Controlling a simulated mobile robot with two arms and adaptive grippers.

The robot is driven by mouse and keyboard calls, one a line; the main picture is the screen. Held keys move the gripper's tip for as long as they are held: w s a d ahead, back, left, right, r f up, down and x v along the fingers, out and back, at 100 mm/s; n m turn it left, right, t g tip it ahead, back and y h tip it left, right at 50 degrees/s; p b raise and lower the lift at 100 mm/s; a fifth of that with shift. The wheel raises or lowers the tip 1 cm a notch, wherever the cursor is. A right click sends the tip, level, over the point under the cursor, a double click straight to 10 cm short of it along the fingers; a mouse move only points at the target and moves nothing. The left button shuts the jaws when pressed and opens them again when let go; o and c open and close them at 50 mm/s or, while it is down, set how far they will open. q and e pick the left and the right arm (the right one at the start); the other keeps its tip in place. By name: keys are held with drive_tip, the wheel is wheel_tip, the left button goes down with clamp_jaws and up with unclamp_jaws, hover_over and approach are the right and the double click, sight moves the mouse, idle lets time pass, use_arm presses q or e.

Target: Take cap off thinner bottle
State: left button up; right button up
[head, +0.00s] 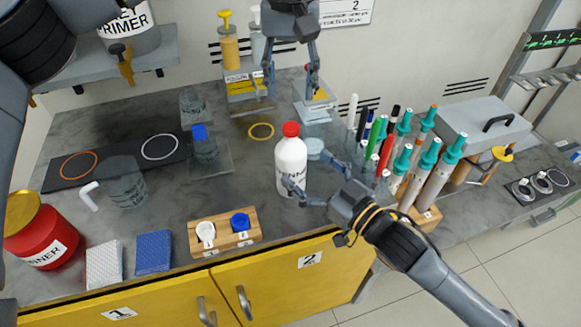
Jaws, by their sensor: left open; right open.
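The white bottle (291,170) with a red cap (291,129) stands upright near the middle of the worktop. Its dark label is partly hidden. My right gripper (301,170) reaches in from the lower right at the bottle's body, with one finger in front of it and the other at its right side. It is open, and I cannot tell whether the fingers touch the bottle. My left gripper (290,84) is open and empty, pointing down above and behind the red cap. The cap sits on the bottle.
A rack of pens and teal-capped tubes (423,170) stands close right of the bottle. Pump bottles (229,48) stand behind. A wooden block with white and blue caps (223,230) is at front left. A red can (43,237) stands far left.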

sight(291, 126)
use_arm(q)
drive_tip(key=shift+s+r, duration=0.1)
use_arm(e)
drive_tip(key=x, duration=0.4)
drive_tip(key=shift+r, duration=0.1)
drive_tip(key=shift+w+a, duration=0.5)
drive_tip(key=shift+c, duration=0.4)
clamp_jaws()
use_arm(q)
drive_tip(key=shift+d+m, duration=0.15)
drive_tip(key=shift+m, duration=1.85)
drive_tip(key=shift+f, duration=0.35)
wheel_tip(291, 126, down, 7)
drive_tip(key=shift+f, duration=0.2)
